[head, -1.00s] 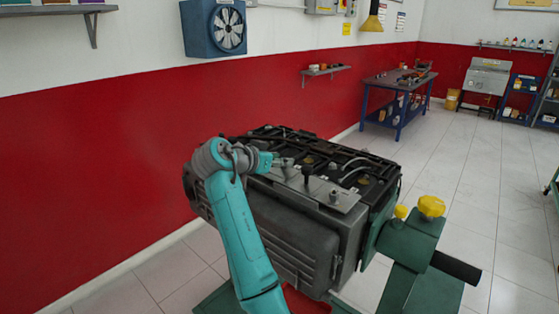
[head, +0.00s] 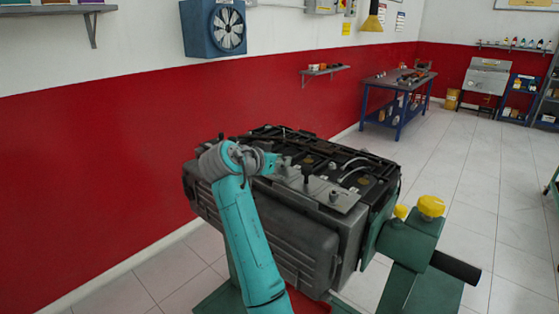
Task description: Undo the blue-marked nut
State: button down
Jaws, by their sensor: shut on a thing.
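The engine trainer (head: 300,230) is a grey engine block with a dark top, on a green stand. A flat metal plate (head: 318,190) lies along its near top edge. A dark upright post (head: 306,172) and a small silver nut or stud (head: 333,195) stand on this plate. My gripper (head: 283,163) is small in view, at the plate's left end, left of the dark post and partly hidden by my wrist. It is shut on a nut there. The nut is hidden, and no blue mark can be made out.
A green stand arm with yellow knobs (head: 431,206) and a dark bar (head: 456,266) stick out at the right. The red wall (head: 90,180) is close behind on the left. A blue workbench (head: 396,100) stands farther back. The tiled floor at right is clear.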

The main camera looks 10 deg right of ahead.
jog(key=n+t+y, duration=0.1)
jog(key=n+y, duration=0.1)
jog(key=n+t+y, duration=0.1)
jog(key=shift+s+d+n+t+y, duration=0.25)
jog(key=shift+d+n+t+y, duration=0.05)
jog(key=shift+d+n, duration=0.1)
jog(key=shift+d+n+t+y, duration=0.1)
jog(key=shift+n+t+y, duration=0.6)
jog(key=shift+n+y, duration=0.7)
jog(key=shift+y, duration=0.3)
jog(key=c, duration=1.1)
grip_release()
jog(key=shift+o, duration=0.2)
jog(key=shift+s, duration=0.1)
jog(key=v, duration=1.2)
